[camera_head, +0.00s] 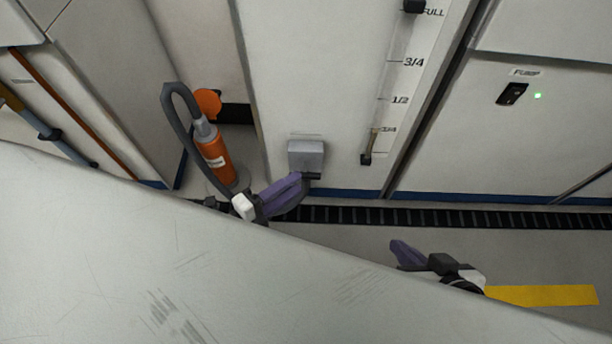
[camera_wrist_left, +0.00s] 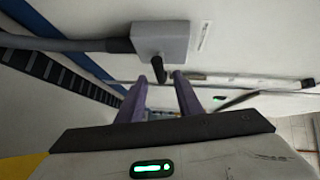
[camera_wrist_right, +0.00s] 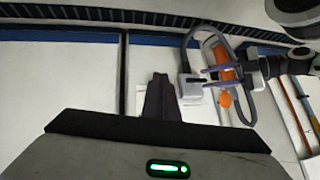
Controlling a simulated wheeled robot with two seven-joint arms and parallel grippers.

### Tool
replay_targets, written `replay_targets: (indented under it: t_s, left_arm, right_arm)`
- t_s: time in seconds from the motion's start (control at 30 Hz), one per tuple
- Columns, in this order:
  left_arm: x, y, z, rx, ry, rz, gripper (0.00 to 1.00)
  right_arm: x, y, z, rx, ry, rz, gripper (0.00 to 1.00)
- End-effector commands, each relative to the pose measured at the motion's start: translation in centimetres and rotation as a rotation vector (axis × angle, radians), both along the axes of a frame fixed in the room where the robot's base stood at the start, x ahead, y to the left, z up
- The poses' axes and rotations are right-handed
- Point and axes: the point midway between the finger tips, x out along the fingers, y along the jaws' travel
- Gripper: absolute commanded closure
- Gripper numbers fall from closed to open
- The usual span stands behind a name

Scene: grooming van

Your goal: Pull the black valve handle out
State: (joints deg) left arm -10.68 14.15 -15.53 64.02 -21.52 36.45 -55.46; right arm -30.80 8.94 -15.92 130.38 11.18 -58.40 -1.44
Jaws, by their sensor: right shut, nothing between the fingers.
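The black valve handle (camera_wrist_left: 158,69) is a short dark stub on a grey valve box (camera_head: 306,154) low on the white cabinet wall. In the head view the handle (camera_head: 312,176) is partly covered by my left gripper (camera_head: 299,181). The left wrist view shows the purple fingers apart, with the handle between or just beyond their tips; I see no firm contact. In the right wrist view, the left fingers point at the grey box (camera_wrist_right: 190,88). My right gripper (camera_head: 397,247) is shut and empty above the floor, away from the valve.
An orange cylinder (camera_head: 215,158) with a grey hose (camera_head: 168,110) stands left of the valve. A level gauge (camera_head: 385,100) and a pump switch (camera_head: 511,94) are on the panels to the right. A large pale surface (camera_head: 200,270) fills the foreground. Floor around the right gripper is clear.

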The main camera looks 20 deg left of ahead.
Motion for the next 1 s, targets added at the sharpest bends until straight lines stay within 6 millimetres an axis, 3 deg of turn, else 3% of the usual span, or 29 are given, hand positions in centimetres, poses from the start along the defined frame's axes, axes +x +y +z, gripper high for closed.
replay_targets:
  t_s: [0.1, 0.3, 0.67, 0.9, 1.0]
  left_arm:
    - [2.0, -1.1, -0.5, -0.002, -0.002, 0.001, 0.68]
    - [4.1, -2.3, -0.8, -0.002, 0.001, 0.001, 0.68]
    - [4.7, -2.7, -0.8, 0.000, 0.003, 0.002, 0.68]
    - [4.7, -2.7, -0.8, -0.002, 0.002, 0.002, 1.00]
    - [4.7, -2.7, -0.8, -0.002, 0.002, 0.002, 1.00]
  right_arm:
    - [0.1, 0.4, -0.2, 0.013, -0.005, 0.007, 1.00]
    - [0.2, 0.8, 0.3, 0.040, -0.023, 0.007, 1.00]
    - [0.3, 1.0, 0.6, 0.050, -0.029, 0.007, 1.00]
    - [0.3, 1.0, 0.6, 0.051, -0.030, 0.007, 1.00]
    - [0.3, 1.0, 0.6, 0.050, -0.030, 0.006, 1.00]
